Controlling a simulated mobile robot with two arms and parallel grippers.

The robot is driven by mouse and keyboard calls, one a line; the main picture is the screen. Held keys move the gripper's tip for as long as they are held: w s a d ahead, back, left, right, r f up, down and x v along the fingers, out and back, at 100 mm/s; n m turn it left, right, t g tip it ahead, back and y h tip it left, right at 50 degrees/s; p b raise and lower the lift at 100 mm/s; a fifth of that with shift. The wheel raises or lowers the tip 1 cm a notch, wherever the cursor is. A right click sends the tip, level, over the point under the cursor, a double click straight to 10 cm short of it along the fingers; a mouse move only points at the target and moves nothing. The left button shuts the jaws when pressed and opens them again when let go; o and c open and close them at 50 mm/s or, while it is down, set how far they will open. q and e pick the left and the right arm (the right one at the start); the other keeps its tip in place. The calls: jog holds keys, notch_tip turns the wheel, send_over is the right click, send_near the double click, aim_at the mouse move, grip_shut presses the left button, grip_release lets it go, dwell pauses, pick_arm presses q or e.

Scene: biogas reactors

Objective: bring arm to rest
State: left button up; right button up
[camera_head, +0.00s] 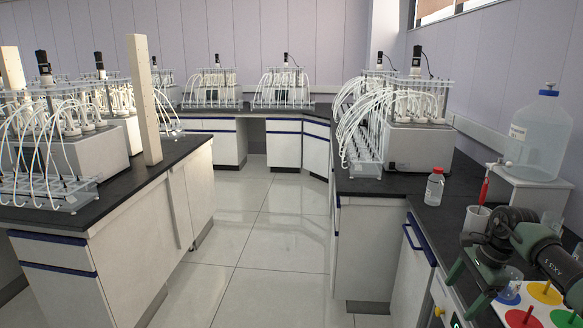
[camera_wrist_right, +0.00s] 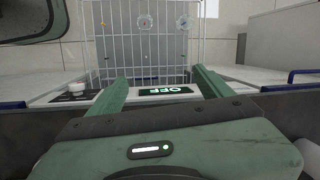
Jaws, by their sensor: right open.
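My right arm (camera_head: 550,262) comes in at the lower right of the head view, above the front end of the right-hand bench. Its green gripper (camera_head: 464,296) points down and to the left beside the bench front. In the right wrist view the two green fingers of the gripper (camera_wrist_right: 158,80) stand wide apart with nothing between them. Beyond them is a panel with a lit "OFF" display (camera_wrist_right: 166,90). My left gripper is not in view.
A wire rack (camera_wrist_right: 145,45) stands behind the panel. The tiled aisle (camera_head: 265,240) is clear.

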jog(key=w+a+f+m+t+y, duration=0.15)
jog(key=a+y, duration=0.25)
jog(key=a, duration=0.8)
jog(key=w+a+f+m+t+y, duration=0.1)
jog(key=a+f+t+y, duration=0.15)
jog(key=a, duration=0.95)
jog(key=s+a+r+m+t+y, duration=0.3)
jog(key=a+r+m+t+y, duration=0.35)
jog(key=a+m, duration=0.5)
jog(key=s+d+f+m+h, duration=0.55)
jog(key=d+m+h, duration=0.2)
jog(key=m, duration=0.75)
jog(key=s+d+f+m+h, duration=0.4)
jog(key=s+d+m+h, duration=0.4)
jog(key=m, duration=0.7)
jog(key=s+a+f+m+g, duration=0.1)
jog(key=s+f+m+g, duration=0.35)
jog(key=s, duration=0.75)
jog(key=s+a+f+m+g, duration=0.1)
jog(key=s+f+m+g, duration=0.35)
jog(key=s, duration=0.75)
notch_tip(320, 180, down, 26)
jog(key=s+g, duration=0.1)
jog(key=s, duration=0.1)
jog(key=s+d+f+g, duration=0.1)
jog(key=s+d+f, duration=0.2)
jog(key=s+f, duration=1.2)
jog(key=shift+s+d+f+n, duration=0.2)
jog(key=shift+s+f+n, duration=0.2)
jog(key=shift+s, duration=0.3)
